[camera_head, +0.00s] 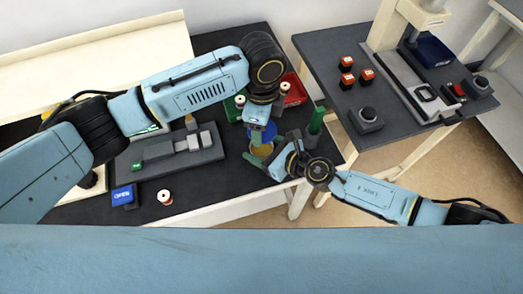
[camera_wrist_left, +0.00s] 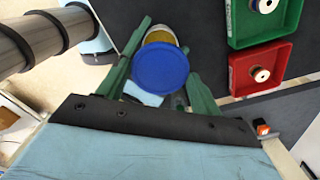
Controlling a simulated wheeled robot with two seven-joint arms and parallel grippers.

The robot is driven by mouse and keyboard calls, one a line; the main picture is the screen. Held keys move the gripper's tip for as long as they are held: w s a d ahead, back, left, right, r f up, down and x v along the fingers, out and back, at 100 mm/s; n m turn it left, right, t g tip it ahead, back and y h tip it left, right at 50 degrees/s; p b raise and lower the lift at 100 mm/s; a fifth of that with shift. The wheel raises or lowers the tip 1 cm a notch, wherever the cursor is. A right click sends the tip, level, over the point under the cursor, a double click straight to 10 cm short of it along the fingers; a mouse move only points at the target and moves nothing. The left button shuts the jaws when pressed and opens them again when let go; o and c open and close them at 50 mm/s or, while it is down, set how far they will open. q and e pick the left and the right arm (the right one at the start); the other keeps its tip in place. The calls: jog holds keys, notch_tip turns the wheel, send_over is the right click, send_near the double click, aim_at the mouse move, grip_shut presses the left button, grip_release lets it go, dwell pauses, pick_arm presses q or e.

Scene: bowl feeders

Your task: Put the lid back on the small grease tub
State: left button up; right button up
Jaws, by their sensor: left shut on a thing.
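The round blue lid (camera_wrist_left: 160,67) is between the green fingers of my left gripper (camera_wrist_left: 163,72), which is shut on it. In the head view, the left gripper (camera_head: 258,128) points down with the lid (camera_head: 268,133) at its tips. The yellow grease tub (camera_head: 263,149) is just below the lid; in the left wrist view only its edge (camera_wrist_left: 160,37) shows past the lid. Whether lid and tub touch is unclear. My right gripper (camera_head: 264,157) is beside the tub, reaching in from the right. Its fingers are partly hidden, so its grip is unclear.
Behind the hands are a red tray (camera_head: 297,91) and a green tray (camera_head: 232,109) with small spools. A green upright piece (camera_head: 316,121) is near the table's right edge. A grey fixture (camera_head: 170,153) and a blue box (camera_head: 123,196) are left. The front middle of the dark table is clear.

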jog(key=c, duration=1)
pick_arm(q)
send_over(261, 150)
jog(key=shift+w+f, duration=0.1)
jog(key=shift+f, duration=2.4)
jog(key=shift+f, duration=0.1)
jog(key=shift+f, duration=0.9)
pick_arm(e)
jog(key=shift+a, duration=0.1)
